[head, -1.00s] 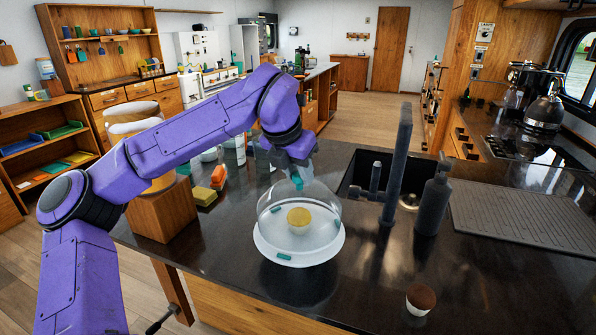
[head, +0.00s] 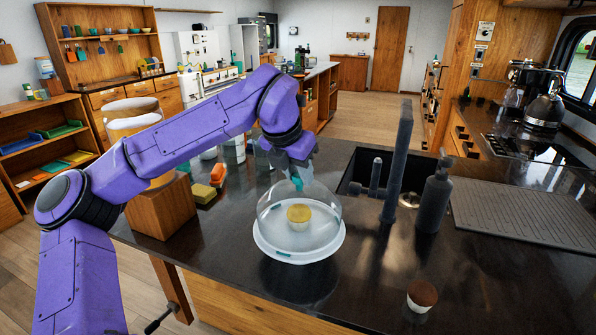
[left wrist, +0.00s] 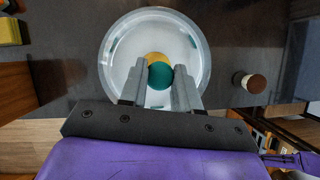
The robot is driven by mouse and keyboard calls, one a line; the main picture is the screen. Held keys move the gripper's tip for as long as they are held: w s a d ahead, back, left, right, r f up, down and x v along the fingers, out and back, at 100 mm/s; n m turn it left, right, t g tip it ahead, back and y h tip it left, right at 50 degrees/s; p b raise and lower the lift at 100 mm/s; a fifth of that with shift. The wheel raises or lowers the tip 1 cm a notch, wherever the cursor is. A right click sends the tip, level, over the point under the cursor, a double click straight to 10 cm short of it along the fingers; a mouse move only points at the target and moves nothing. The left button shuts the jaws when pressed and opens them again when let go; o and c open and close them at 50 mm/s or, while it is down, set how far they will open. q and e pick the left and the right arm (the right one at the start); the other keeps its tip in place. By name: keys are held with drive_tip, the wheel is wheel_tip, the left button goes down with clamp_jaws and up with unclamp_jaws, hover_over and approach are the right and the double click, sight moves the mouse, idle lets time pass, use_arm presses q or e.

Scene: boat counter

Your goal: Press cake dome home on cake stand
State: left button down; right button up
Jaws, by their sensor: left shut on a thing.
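The clear cake dome (head: 325,215) sits over the white cake stand (head: 300,257) on the dark counter. A cupcake with a yellow top (head: 299,214) shows through the dome. My left gripper (head: 297,181) is above the dome, shut on its teal knob. In the left wrist view, the two fingers of my left gripper (left wrist: 160,80) flank the round teal knob (left wrist: 160,75), with the pale stand (left wrist: 116,62) below. The dome looks about upright, and its lower edge is at the stand's rim. I cannot tell whether it is fully seated. My right gripper is out of view.
A dark faucet (head: 398,165) and soap bottle (head: 433,200) stand right of the dome. A brown-topped cupcake (head: 421,296) is near the front edge. A wooden block (head: 162,208) and sponges (head: 204,193) are at the left. The counter between dome and front cupcake is clear.

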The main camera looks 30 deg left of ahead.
use_arm(q)
drive_tip(key=c, duration=0.7)
unclamp_jaws()
drive_tip(key=shift+c, duration=0.2)
drive_tip(key=v, duration=1)
drive_tip(key=shift+r+b, duration=0.2)
drive_tip(key=shift+b, duration=0.1)
drive_tip(key=shift+s, duration=0.1)
